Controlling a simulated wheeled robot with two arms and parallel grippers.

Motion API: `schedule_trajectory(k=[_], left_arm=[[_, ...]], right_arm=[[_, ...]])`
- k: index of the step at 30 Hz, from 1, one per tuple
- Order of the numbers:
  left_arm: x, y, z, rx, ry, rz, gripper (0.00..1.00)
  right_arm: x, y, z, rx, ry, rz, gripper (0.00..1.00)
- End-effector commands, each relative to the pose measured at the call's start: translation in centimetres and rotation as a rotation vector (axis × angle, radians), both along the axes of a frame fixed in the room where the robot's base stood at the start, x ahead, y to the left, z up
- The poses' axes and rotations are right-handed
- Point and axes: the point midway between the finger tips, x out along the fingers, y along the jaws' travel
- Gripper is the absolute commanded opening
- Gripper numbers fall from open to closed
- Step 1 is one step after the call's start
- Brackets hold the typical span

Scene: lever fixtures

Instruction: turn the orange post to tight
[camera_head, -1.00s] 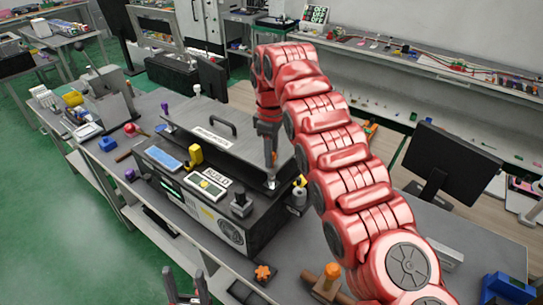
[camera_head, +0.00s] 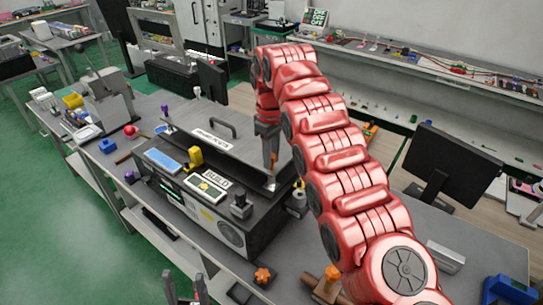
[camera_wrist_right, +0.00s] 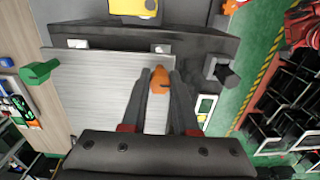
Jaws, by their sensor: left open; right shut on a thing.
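The orange post (camera_wrist_right: 160,80) stands on the grey metal plate of the fixture. In the right wrist view it sits between the two dark fingers of my right gripper (camera_wrist_right: 161,78), which is shut on it. In the head view my right gripper (camera_head: 271,163) reaches down onto the right end of the plate, and a bit of orange shows at its fingers. The fingers hide part of the post, and I cannot read any tight mark beside it. My left gripper (camera_head: 184,292) is open and empty at the bottom edge of the head view, in front of the bench.
The dark fixture box (camera_head: 255,235) carries a yellow handle (camera_head: 194,157), a blue panel (camera_head: 160,160) and a small dark knob (camera_head: 240,205). A loose orange knob (camera_head: 262,276) lies in front at the right. A black monitor (camera_head: 447,172) stands further right. My right arm covers much of the bench.

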Motion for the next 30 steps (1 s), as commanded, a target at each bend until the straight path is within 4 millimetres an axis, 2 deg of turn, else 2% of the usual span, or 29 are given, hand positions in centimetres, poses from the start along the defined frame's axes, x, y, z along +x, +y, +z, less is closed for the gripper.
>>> schedule_trajectory(k=[1, 6, 14, 17, 22, 30], left_arm=[[0.0, 0.0, 0.0, 0.000, 0.000, 0.000, 0.58], [0.0, 0.0, 0.0, 0.000, 0.000, 0.000, 0.58], [0.0, 0.0, 0.1, 0.000, 0.000, 0.000, 0.58], [0.0, 0.0, 0.6, 0.000, 0.000, 0.000, 0.58], [0.0, 0.0, 3.1, 0.000, 0.000, 0.000, 0.58], [0.0, 0.0, 8.8, 0.000, 0.000, 0.000, 0.58]], right_arm=[[0.2, 0.0, 0.3, 0.003, -0.010, -0.001, 0.30], [0.1, 0.0, 0.2, 0.002, -0.006, 0.000, 0.58], [0.1, 0.0, 0.2, 0.001, -0.003, 0.000, 0.58], [0.1, 0.1, 0.8, 0.002, -0.004, 0.001, 0.58], [0.0, 0.2, 3.8, 0.003, -0.004, 0.002, 0.58], [0.1, 0.0, 9.6, 0.001, -0.003, 0.000, 0.58]])
